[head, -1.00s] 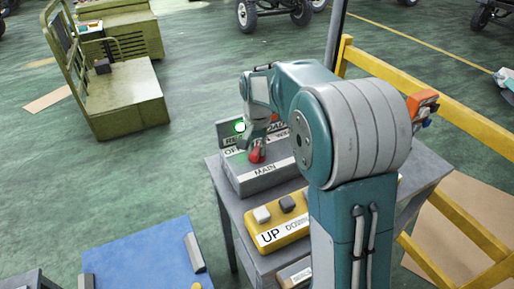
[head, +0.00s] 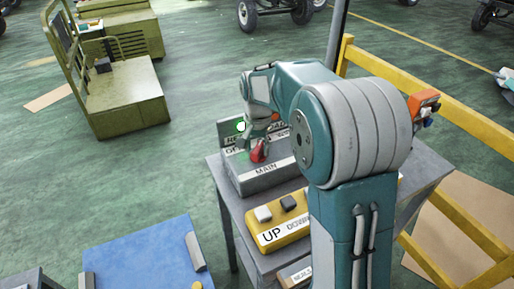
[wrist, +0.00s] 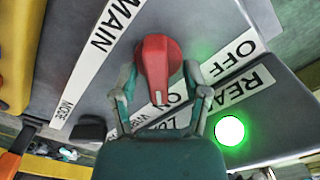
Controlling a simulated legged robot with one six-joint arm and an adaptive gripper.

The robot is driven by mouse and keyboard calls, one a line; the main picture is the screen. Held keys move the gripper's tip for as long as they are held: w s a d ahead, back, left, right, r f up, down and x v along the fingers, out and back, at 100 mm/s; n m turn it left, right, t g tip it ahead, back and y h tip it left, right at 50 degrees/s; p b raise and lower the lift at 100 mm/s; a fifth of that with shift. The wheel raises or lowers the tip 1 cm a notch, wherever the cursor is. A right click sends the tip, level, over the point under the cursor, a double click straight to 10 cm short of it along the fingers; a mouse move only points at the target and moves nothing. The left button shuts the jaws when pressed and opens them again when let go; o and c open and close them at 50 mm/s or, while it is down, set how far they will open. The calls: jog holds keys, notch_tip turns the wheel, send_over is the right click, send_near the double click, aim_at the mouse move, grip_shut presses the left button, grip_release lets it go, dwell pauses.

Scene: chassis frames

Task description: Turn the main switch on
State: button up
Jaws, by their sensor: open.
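The main switch is a red rotary knob (head: 258,151) on a grey box (head: 268,178) labelled MAIN. In the wrist view the knob (wrist: 157,60) sits between the two fingers of my gripper (wrist: 160,74). The fingers are open, one on each side of it, and I cannot tell whether either touches it. In the head view my gripper (head: 256,146) is right over the box. An OFF label (wrist: 232,54) lies to the right of the knob in the wrist view. An ON label below the knob is partly hidden by the gripper.
A round green lamp (wrist: 229,131) is lit beside a partly hidden label starting REA. A yellow box (head: 278,230) with UP and DOWN buttons is in front of the grey box on the same table (head: 425,178). A yellow railing (head: 465,99) stands at the right.

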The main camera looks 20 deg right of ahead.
aim_at(257, 146)
notch_tip(257, 146, up, 12)
dwell(0.5)
jog(key=s+r+n+t, duration=0.3)
jog(key=s, duration=1)
jog(key=s+f+n+t, duration=0.1)
jog(key=s+f+n, duration=0.1)
jog(key=s, duration=0.5)
jog(key=s+f+n+t, duration=0.1)
jog(key=s+f+n, duration=0.1)
jog(key=s, duration=0.5)
jog(key=shift+f+t, duration=0.3)
jog(key=shift+f, duration=0.6)
